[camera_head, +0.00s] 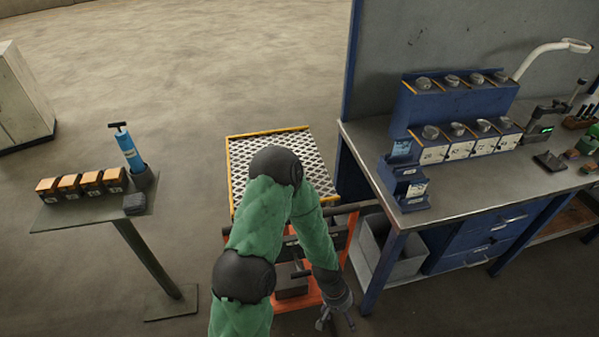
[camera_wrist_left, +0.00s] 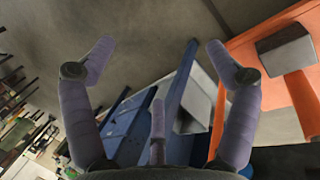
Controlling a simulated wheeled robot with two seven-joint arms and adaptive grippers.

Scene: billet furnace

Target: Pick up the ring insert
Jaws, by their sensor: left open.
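I cannot pick out a ring insert with certainty. Small metallic parts (camera_head: 450,80) sit on the blue two-tier rack (camera_head: 446,107) on the workbench, too small to tell their shape. My left gripper (camera_head: 336,320) hangs low at the bottom of the head view, in front of the orange cart and left of the bench leg. In the left wrist view my left gripper (camera_wrist_left: 160,55) has its fingers spread wide with nothing between them. My right gripper is not in view.
The workbench (camera_head: 470,190) stands right, with a grey bin (camera_head: 388,250) beneath. An orange cart (camera_head: 305,300), partly behind my green arm, has a mesh top (camera_head: 245,160). A small stand (camera_head: 95,215) at left carries several boxes and a blue pump (camera_head: 128,148). Floor between is clear.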

